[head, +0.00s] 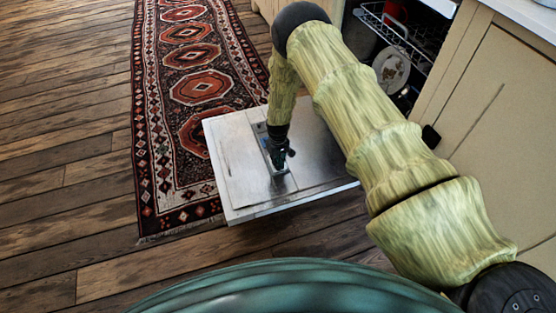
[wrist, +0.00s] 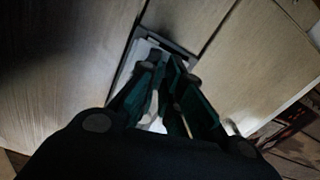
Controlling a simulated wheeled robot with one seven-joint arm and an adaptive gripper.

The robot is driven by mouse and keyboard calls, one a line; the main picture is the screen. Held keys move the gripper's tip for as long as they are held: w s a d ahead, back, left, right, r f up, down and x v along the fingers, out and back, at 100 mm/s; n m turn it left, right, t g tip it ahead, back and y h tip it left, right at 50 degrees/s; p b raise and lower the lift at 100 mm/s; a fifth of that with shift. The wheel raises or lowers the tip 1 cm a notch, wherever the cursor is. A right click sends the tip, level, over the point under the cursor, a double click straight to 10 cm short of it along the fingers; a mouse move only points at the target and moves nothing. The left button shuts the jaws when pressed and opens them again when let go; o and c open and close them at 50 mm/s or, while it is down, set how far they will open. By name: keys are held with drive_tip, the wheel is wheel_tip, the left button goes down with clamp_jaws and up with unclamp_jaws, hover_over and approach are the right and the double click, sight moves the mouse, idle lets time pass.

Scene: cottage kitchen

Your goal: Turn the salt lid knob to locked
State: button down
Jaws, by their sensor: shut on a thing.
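The salt lid knob is hidden by my fingers in both views, so I cannot tell how it is turned. My gripper (head: 281,160) points down at a grey dispenser panel (head: 285,187) set in the flat open dishwasher door (head: 240,190). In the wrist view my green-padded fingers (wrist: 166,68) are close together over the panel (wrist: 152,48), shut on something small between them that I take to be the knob.
The dishwasher tub with a wire rack (head: 398,28) and a white plate (head: 391,68) is open at the upper right. A cream cabinet (head: 490,130) stands right of it. A patterned red rug (head: 175,120) lies left, on bare wooden floor.

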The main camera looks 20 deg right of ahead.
drive_tip(key=shift+m+p, duration=0.3)
drive_tip(key=shift+m, duration=0.8)
drive_tip(key=shift+a, duration=0.1)
drive_tip(key=c, duration=1.6)
unclamp_jaws()
wheel_tip(320, 180, up, 12)
